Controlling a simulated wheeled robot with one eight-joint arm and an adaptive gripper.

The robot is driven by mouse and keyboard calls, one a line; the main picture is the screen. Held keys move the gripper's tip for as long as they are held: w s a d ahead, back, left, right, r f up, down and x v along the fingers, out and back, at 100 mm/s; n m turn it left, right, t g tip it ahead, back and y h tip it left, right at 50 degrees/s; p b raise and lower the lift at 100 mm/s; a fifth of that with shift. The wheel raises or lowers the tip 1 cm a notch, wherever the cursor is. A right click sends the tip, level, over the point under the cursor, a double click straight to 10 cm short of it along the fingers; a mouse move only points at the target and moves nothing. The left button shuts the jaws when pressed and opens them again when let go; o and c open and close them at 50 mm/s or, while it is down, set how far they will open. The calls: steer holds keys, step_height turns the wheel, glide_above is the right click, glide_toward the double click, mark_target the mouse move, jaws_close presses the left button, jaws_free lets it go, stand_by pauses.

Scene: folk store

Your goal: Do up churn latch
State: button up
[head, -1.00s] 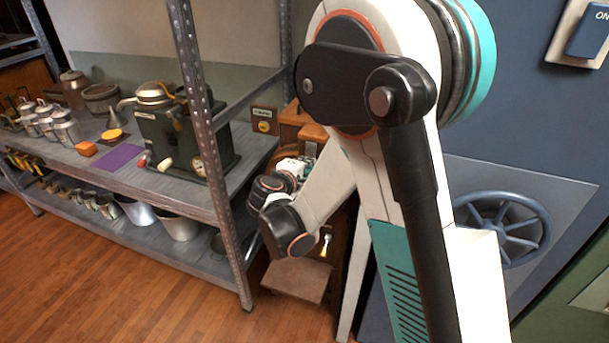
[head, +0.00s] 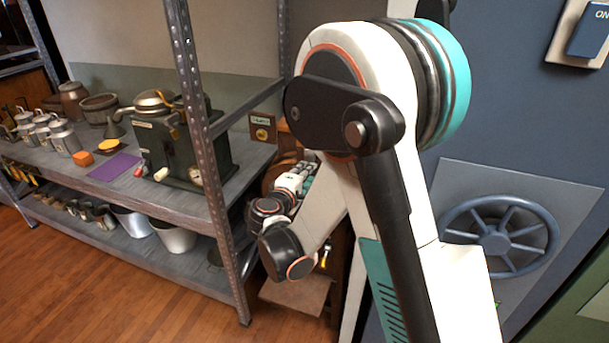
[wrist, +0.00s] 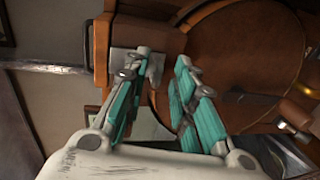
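The churn is a brown wooden drum with a round face, seen close in the wrist view (wrist: 245,55). In the head view only a small part of its wood (head: 277,172) shows behind my arm. A small grey metal piece, perhaps the latch (wrist: 156,68), sits by the wooden frame, at and just beyond the fingertips. My gripper (wrist: 164,58) has its two teal fingers apart, with a gap between them. It points at the churn's edge. In the head view my gripper (head: 298,178) is small and partly hidden. I cannot tell whether it touches the metal piece.
A metal shelf (head: 165,200) stands left of my arm, its upright post (head: 197,110) close by. It holds a dark green machine (head: 185,145), several cans and an orange block (head: 83,158). A blue handwheel (head: 495,240) is on the right wall. Wooden floor (head: 120,285) is open at lower left.

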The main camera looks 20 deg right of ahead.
steer(key=v, duration=1.2)
stand_by(0.7)
